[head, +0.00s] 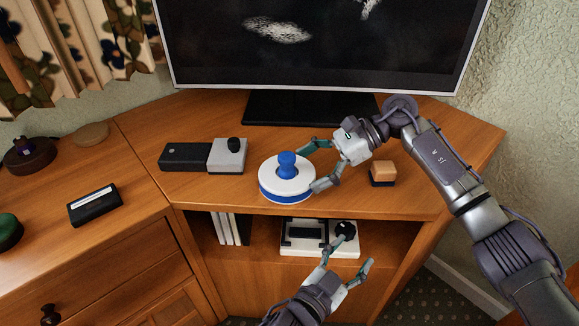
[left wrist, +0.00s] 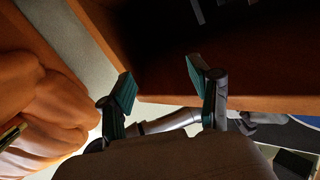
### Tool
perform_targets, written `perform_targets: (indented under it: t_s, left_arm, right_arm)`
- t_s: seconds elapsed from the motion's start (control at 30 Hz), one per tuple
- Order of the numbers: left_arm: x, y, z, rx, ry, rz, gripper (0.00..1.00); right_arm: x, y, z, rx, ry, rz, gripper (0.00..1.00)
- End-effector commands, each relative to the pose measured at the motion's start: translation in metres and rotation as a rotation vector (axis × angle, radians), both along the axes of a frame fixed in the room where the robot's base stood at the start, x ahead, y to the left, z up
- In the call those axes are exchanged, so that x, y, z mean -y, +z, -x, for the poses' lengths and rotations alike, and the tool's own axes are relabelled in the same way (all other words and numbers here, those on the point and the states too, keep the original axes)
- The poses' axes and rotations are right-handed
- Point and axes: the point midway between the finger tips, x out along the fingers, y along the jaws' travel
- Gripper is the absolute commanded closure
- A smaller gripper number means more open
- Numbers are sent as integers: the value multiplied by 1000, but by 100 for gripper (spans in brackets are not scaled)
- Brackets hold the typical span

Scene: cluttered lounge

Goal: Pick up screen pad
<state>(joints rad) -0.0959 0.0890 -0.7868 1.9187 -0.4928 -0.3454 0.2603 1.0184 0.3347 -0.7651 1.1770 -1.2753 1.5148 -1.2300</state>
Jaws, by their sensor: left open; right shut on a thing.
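A round white pad with a blue base and a blue knob (head: 287,164), which looks like the screen pad, sits near the front edge of the corner desk (head: 230,195). My right gripper (head: 317,166) reaches it from the right, with its fingers shut on the pad's right side. The pad looks level; whether it is lifted off the desk I cannot tell. My left gripper (head: 351,258) is open and empty, in front of the lower shelf. The left wrist view shows its two fingers (left wrist: 160,91) apart with nothing between them.
A monitor (head: 320,50) stands behind. A black and grey block (head: 202,156) and an orange-topped block (head: 382,173) flank the pad. A white tray (head: 345,248) with black parts and upright white items (head: 232,229) are in the shelf. A black-and-white device (head: 94,205) lies left.

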Motion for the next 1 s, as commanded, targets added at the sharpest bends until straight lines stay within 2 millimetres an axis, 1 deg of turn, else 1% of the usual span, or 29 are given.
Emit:
perform_targets:
  t_s: [0.03,0.07,0.1,0.17,0.2,0.27,0.3,0.33,0.37,0.4,0.47,0.5,0.57,0.6,0.7,0.77,0.83,0.87,0.9,0.97,1.0]
  left_arm:
    - [35,15,12,103,-108,20,38]
    - [55,23,24,165,-180,36,38]
    - [79,33,41,247,-278,51,38]
    - [110,43,73,367,-436,70,38]
    - [127,47,94,448,-543,74,38]
    - [144,48,126,579,-707,67,38]
    - [149,49,142,682,-811,48,38]
    - [150,49,149,773,-882,26,38]
    - [147,52,151,875,-938,-5,38]
    - [141,60,144,1015,-979,-50,38]
    - [128,81,124,1242,-989,-127,38]
    - [118,100,107,1400,-971,-183,38]
    - [103,131,83,1633,-933,-271,38]
    - [94,150,71,1783,-910,-327,38]
    - [73,181,48,2112,-918,-465,38]
    - [62,188,38,2276,-981,-545,38]
    - [47,189,23,2428,-1108,-644,38]
    - [39,187,15,2478,-1177,-688,38]
    - [27,186,3,2535,-1280,-750,38]
    - [5,187,-17,2593,-1450,-849,38]
    - [-11,190,-31,-2547,1527,893,38]
  right_arm:
    - [0,-3,0,-3,0,5,23]
    - [0,-3,0,-3,0,5,23]
    - [0,-3,0,-3,0,5,23]
    - [0,-3,0,-3,0,5,23]
    - [0,-3,0,-3,0,5,23]
    - [0,-3,0,-3,0,5,23]
    - [0,-3,0,-3,0,5,24]
    - [0,-3,0,-3,0,5,24]
    - [0,-3,0,-3,0,5,24]
    - [0,-3,0,-3,0,5,24]
    - [0,-3,1,-3,1,5,24]
    - [0,-3,1,-4,1,5,24]
    - [0,-3,1,-4,1,5,24]
    - [0,-4,1,-3,1,6,24]
    - [0,-4,0,-3,0,6,24]
    - [0,-4,1,-3,0,6,24]
    - [0,-4,1,-3,1,6,24]
    - [0,-4,1,-3,1,6,24]
    - [0,-4,1,-3,1,6,24]
    - [0,-4,1,-3,1,6,24]
    - [0,-4,1,-3,1,6,24]
